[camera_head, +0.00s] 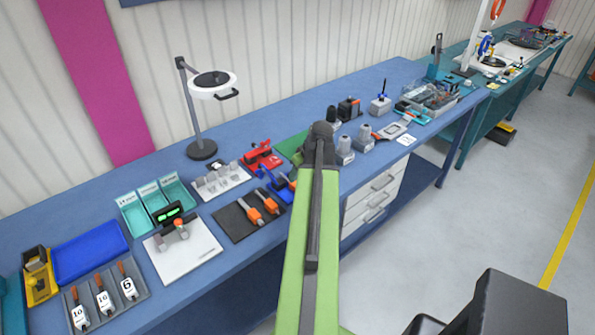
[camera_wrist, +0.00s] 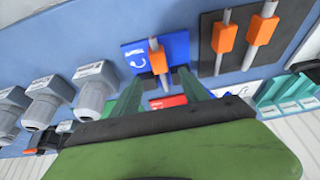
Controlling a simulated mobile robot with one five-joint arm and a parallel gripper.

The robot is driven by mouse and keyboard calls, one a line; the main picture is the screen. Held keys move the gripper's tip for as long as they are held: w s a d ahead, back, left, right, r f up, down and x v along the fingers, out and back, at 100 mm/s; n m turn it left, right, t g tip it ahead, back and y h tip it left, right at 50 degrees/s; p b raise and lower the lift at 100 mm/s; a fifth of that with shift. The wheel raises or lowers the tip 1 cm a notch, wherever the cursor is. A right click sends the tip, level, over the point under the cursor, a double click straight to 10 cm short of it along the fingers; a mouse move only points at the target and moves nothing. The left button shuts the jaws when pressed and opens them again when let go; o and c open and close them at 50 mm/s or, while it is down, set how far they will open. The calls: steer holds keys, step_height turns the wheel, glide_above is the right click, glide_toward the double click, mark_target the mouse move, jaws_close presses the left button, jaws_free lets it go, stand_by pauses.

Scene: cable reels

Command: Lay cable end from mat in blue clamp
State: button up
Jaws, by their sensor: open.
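The blue clamp (camera_head: 273,181) is on the bench beside the black mat (camera_head: 231,222), partly behind my green arm. It also shows in the wrist view (camera_wrist: 180,46). A cable end with an orange sleeve (camera_wrist: 157,61) and grey lead lies across the blue clamp. My gripper (camera_wrist: 160,80) is open, its two fingers on either side of this cable end; I cannot tell whether they touch it. In the head view my gripper is hidden behind my arm. Two other orange-sleeved cable ends (camera_wrist: 227,40) (camera_wrist: 263,30) lie side by side on the black mat.
A red clamp (camera_head: 262,157) stands behind the blue one. Several grey cable glands (camera_head: 345,150) stand to the right. A white board with a device (camera_head: 190,262), teal bins (camera_head: 135,219) and a lamp (camera_head: 203,148) are to the left. The floor in front of the bench is clear.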

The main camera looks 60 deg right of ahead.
steer(key=p+v, duration=0.8)
steer(key=v, duration=0.3)
steer(key=shift+s, duration=0.15)
